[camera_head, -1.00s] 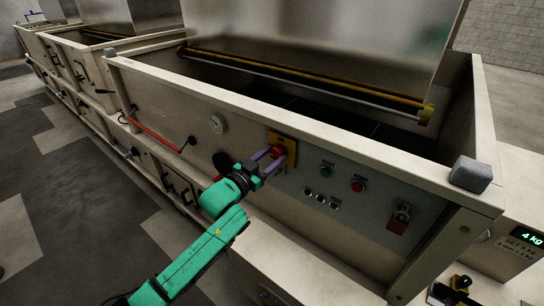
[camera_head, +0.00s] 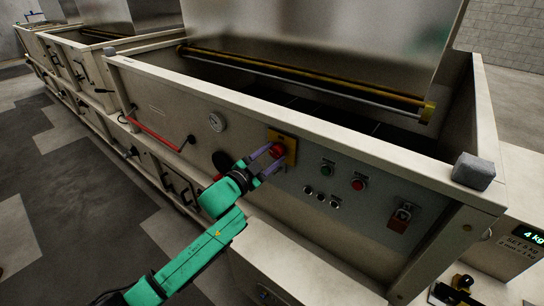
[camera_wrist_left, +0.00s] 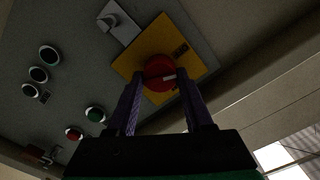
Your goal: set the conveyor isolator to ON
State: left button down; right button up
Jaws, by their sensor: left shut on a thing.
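The isolator is a red rotary knob (camera_head: 278,150) on a yellow plate (camera_head: 291,146), fixed to the front panel of the hopper. In the left wrist view the red knob (camera_wrist_left: 158,70) has a small white mark, lying nearly level in that picture. My left gripper (camera_head: 268,161) reaches the knob from the front. Its purple fingers (camera_wrist_left: 161,82) lie on either side of the knob's grip and are shut on it. The fingers hide part of the knob, and the plate's lettering is too small to read. My right gripper is not in view.
Right of the isolator are a green button (camera_head: 327,169), a red button (camera_head: 358,184) and several small dark switches. A red device (camera_head: 402,215) sits further right. The hopper rim runs above.

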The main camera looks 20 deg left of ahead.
pick_arm(q)
jog(key=m+b, duration=0.1)
jog(key=m, duration=0.5)
jog(key=shift+f+m, duration=0.1)
jog(key=shift+m, duration=0.2)
jog(key=m+b, duration=0.1)
jog(key=m, duration=0.5)
jog(key=shift+b, duration=0.4)
jog(key=shift+m, duration=0.3)
jog(key=shift+c, duration=1.5)
grip_release()
